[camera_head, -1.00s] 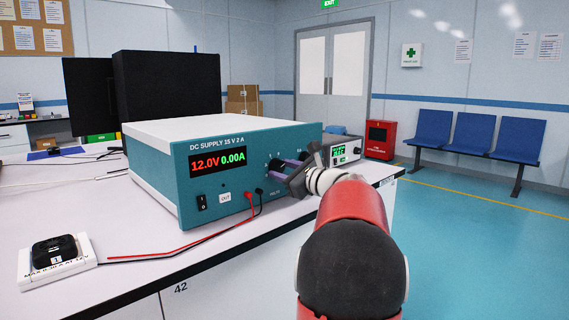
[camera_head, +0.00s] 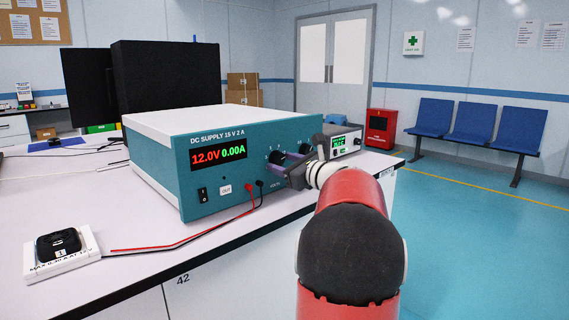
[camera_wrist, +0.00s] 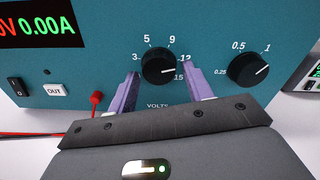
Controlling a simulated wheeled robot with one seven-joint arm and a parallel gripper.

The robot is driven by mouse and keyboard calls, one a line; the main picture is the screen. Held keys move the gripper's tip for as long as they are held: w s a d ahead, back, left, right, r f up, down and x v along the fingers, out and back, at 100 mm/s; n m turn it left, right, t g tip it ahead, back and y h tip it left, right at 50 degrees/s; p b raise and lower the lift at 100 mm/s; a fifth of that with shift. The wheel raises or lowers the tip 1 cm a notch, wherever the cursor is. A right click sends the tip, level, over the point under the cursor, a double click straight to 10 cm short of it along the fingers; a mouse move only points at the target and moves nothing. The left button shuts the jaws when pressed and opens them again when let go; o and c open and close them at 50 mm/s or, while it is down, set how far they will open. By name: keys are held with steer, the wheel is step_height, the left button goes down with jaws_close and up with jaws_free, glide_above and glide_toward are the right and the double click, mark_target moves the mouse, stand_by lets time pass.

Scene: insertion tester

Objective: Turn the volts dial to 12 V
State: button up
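The teal DC supply (camera_head: 290,128) stands on the bench, its red readout (camera_head: 206,156) showing 12.0V beside a green 0.00A. In the wrist view the black volts dial (camera_wrist: 159,67) has its white pointer line toward the right, near the 12 and 15 marks. My gripper (camera_wrist: 162,78) is at the dial. Its two purple fingers stand on either side of it, with a narrow gap showing on each side, so it looks open. In the head view my gripper (camera_head: 292,164) and wrist partly hide the dial.
A second black dial (camera_wrist: 248,70) marked 0.25, 0.5 and 1 sits to the right. A white-based black device (camera_head: 58,250) lies at the bench's left front. A smaller instrument (camera_head: 340,142) stands right of the supply.

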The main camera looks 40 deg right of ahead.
steer(key=shift+o, duration=0.8)
steer(key=shift+r, duration=0.1)
steer(key=s, duration=0.7)
steer(key=shift+s+d+b, duration=0.25)
steer(key=shift+s+b, duration=0.15)
steer(key=shift+b, duration=0.05)
